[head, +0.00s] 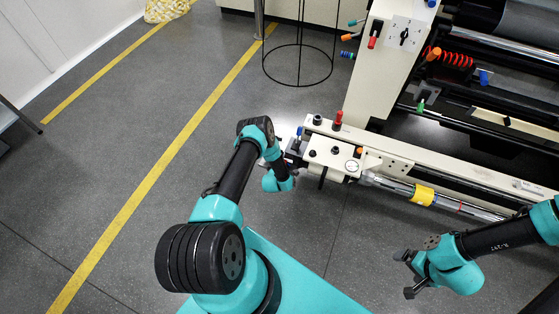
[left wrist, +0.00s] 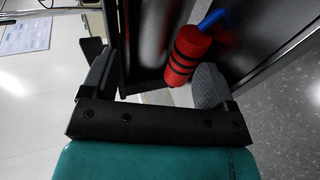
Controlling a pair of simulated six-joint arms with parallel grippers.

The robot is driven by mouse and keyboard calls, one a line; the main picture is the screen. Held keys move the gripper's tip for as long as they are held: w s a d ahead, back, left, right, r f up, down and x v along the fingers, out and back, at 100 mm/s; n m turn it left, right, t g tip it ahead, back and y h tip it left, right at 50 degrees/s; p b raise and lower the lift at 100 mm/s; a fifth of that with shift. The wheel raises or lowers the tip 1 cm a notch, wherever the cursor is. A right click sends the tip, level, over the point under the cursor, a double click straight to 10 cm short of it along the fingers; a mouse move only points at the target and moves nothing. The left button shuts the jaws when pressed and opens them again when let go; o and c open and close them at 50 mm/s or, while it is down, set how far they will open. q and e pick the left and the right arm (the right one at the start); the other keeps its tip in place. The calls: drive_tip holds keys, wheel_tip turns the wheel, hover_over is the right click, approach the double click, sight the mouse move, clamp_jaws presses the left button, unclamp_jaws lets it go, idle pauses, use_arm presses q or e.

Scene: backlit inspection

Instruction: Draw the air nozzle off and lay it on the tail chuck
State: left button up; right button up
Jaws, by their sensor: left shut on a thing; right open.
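The air nozzle (left wrist: 186,57) looks red with black bands and a blue end in the left wrist view. My left gripper (left wrist: 155,78) is shut on it, with the nozzle close to the right-hand finger. In the head view my left gripper (head: 291,155) is at the left end of the cream machine beam; a small blue piece (head: 299,131) shows there, and the rest of the nozzle is hidden. The tail chuck seems to be the cream block (head: 326,157) at the end of the shiny roller. My right gripper (head: 405,274) is open and empty over the floor.
The shiny roller with a yellow band (head: 423,195) runs right from the block. A red-topped knob (head: 338,120) stands on the beam. A black wire stand (head: 299,65) is behind. Grey floor (head: 130,140) lies open at left.

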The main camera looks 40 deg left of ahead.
use_arm(q)
wheel_tip(320, 180, down, 3)
drive_tip(key=shift+a+f+g+h, duration=0.1)
drive_tip(key=shift+a+g+h, duration=0.05)
drive_tip(key=shift+g+h, duration=0.25)
clamp_jaws()
drive_tip(key=shift+o, duration=0.6)
unclamp_jaws()
drive_tip(key=shift+s+d, duration=0.35)
drive_tip(key=shift+s, duration=0.05)
drive_tip(key=shift+o, duration=1)
drive_tip(key=v, duration=1.7)
drive_tip(key=shift+s+r, duration=0.15)
drive_tip(key=shift+r, duration=0.1)
